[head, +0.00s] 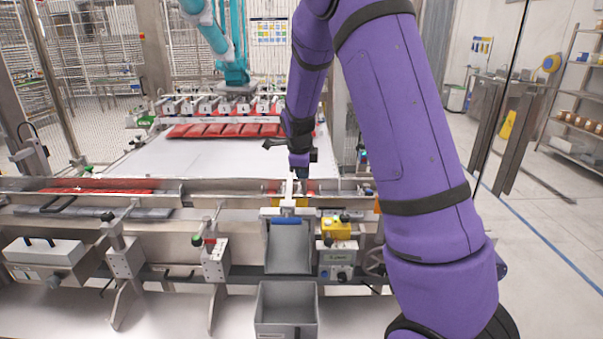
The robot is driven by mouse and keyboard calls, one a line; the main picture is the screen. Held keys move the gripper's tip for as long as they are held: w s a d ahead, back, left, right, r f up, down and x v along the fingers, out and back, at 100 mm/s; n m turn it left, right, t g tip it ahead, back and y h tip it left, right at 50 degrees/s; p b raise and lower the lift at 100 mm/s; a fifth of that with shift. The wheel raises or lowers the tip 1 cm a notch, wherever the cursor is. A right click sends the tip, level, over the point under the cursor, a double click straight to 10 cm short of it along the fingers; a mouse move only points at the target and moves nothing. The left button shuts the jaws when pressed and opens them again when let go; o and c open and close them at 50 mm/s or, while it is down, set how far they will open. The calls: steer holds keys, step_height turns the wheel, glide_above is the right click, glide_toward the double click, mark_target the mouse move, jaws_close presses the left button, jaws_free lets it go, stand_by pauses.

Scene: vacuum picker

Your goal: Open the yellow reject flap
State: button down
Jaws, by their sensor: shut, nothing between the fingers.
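My purple arm comes down from the upper right, and my gripper (289,203) points downward at the conveyor's front edge, above the grey chute. Its pale fingers are shut and empty. Yellow slivers of what looks like the reject flap (275,203) show on both sides of the fingers, at the top of the chute. My gripper hides the flap's middle. I cannot tell whether the fingers touch it or how far it is open. A blue bar (286,221) sits just below, at the top of the grey chute (288,250).
A grey bin (287,312) stands under the chute. A yellow button box (336,229) is close on the right. A clamp post with a green knob (212,248) stands left. Red packs (222,130) lie under a teal robot arm (212,40) behind the white belt (190,158).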

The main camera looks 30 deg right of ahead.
steer(key=shift+d, duration=0.1)
stand_by(0.3)
steer(key=shift+w+d+r+g+y, duration=0.1)
steer(key=shift+w+d+g+y, duration=0.3)
steer(key=shift+w+g, duration=0.2)
steer(key=shift+w+d+r+g+y, duration=0.1)
steer(key=shift+w+d+g+y, duration=0.25)
steer(key=shift+w+g, duration=0.25)
steer(key=shift+w+d+f+g+y, duration=0.6)
steer(key=shift+w+d+f+g, duration=0.4)
steer(key=shift+w+f, duration=0.4)
steer(key=shift+w+d+f+g+y, duration=0.65)
steer(key=shift+w+d+f+g, duration=0.35)
steer(key=shift+w, duration=0.6)
steer(key=shift+w+d+f+g+y, duration=0.6)
steer(key=shift+w+d+f+g, duration=0.35)
steer(key=shift+w+f, duration=0.5)
steer(key=shift+d, duration=0.1)
steer(key=shift+w+r, duration=0.1)
steer(key=v, duration=1)
steer(key=shift+r, duration=0.4)
